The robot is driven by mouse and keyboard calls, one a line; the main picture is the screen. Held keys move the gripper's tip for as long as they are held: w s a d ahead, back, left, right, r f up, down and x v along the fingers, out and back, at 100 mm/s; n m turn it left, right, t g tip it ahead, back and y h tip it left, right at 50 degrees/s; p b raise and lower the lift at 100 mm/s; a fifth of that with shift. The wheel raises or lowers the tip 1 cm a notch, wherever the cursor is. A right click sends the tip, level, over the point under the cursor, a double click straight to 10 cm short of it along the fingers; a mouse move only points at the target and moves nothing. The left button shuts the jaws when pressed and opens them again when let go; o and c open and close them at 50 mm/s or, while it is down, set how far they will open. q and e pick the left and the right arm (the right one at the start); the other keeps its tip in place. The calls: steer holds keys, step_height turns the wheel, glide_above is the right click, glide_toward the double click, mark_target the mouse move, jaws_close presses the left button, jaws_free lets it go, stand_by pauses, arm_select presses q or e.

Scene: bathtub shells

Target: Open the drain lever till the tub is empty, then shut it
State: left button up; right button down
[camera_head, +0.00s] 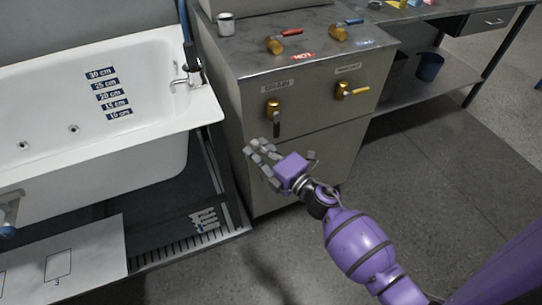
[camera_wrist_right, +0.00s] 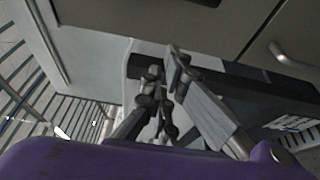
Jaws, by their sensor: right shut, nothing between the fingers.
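The drain lever (camera_head: 277,129) is a black handle hanging straight down from a brass valve (camera_head: 273,108) under the drain label on the grey cabinet front. My right gripper (camera_head: 256,149) is just below the handle and a little left of it in the head view. Its fingers are shut and empty; they also show in the wrist view (camera_wrist_right: 165,72). I cannot tell if they touch the handle. The white tub (camera_head: 150,60) is at the left, with depth labels (camera_head: 110,95) on its inner wall. I see no clear water line. My left gripper is not in view.
A second brass valve with a yellow handle (camera_head: 356,91) is on the cabinet front. Red-handled (camera_head: 291,32) and blue-handled (camera_head: 352,22) valves and a mug (camera_head: 226,24) are on top. A grate (camera_head: 190,240) lies below the tub. The floor at the right (camera_head: 440,155) is clear.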

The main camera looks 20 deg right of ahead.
mark_target(276, 125)
steer(key=shift+w+d, duration=0.45)
steer(key=shift+d, duration=0.4)
steer(key=shift+w+d, duration=0.4)
steer(key=shift+d, duration=0.45)
